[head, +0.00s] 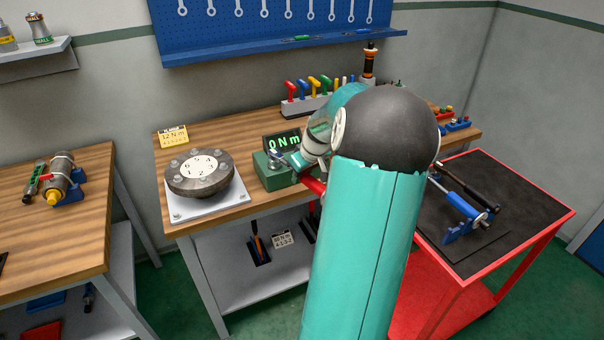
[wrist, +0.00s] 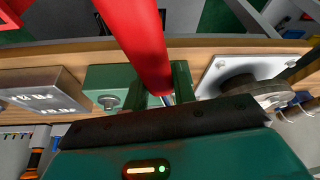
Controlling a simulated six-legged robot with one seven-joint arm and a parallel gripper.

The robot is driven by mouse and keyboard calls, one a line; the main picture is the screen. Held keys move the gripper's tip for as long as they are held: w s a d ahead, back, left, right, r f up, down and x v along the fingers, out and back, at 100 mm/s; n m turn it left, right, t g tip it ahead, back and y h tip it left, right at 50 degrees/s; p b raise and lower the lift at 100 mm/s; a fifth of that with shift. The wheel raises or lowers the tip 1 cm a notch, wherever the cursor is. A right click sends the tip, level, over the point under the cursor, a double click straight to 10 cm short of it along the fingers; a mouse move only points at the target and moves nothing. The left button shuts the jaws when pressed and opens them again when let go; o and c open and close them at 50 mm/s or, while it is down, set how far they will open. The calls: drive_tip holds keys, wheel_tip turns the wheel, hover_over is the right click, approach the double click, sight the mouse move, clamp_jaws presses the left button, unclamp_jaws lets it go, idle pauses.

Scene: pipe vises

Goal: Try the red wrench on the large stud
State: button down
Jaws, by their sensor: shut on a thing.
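The red wrench (wrist: 138,40) runs from the top of the wrist view down to my gripper (wrist: 162,95). My gripper is shut on it. In the head view, a short red stretch of the wrench (head: 314,185) shows below my gripper (head: 301,163), beside the green tester block (head: 272,178). A metal stud (head: 276,156) stands on the block in the head view. A stud (wrist: 108,101) shows on green in the wrist view, left of the wrench. I cannot tell which stud is the large one. The wrench's working end is hidden, so contact with a stud cannot be told.
A rack of coloured T-handles (head: 308,100) is behind. A red cart (head: 470,262) holds a blue clamp at right. My arm hides the bench's middle.

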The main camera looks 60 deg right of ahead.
drive_tip(key=shift+a, duration=0.15)
drive_tip(key=shift+w+a+m, duration=0.1)
drive_tip(key=shift+a+m, duration=0.15)
drive_tip(key=shift+m, duration=0.05)
drive_tip(key=shift+a, duration=0.1)
idle(0.5)
drive_tip(key=shift+w+a+f+m, duration=0.1)
drive_tip(key=shift+w+a+m, duration=0.05)
drive_tip(key=shift+a+m, duration=0.2)
drive_tip(key=shift+w+a, duration=0.1)
drive_tip(key=shift+a, duration=0.1)
idle(0.3)
drive_tip(key=shift+a+m+h, duration=0.15)
drive_tip(key=shift+m+h, duration=0.15)
drive_tip(key=shift+m, duration=0.05)
drive_tip(key=shift+w, duration=0.1)
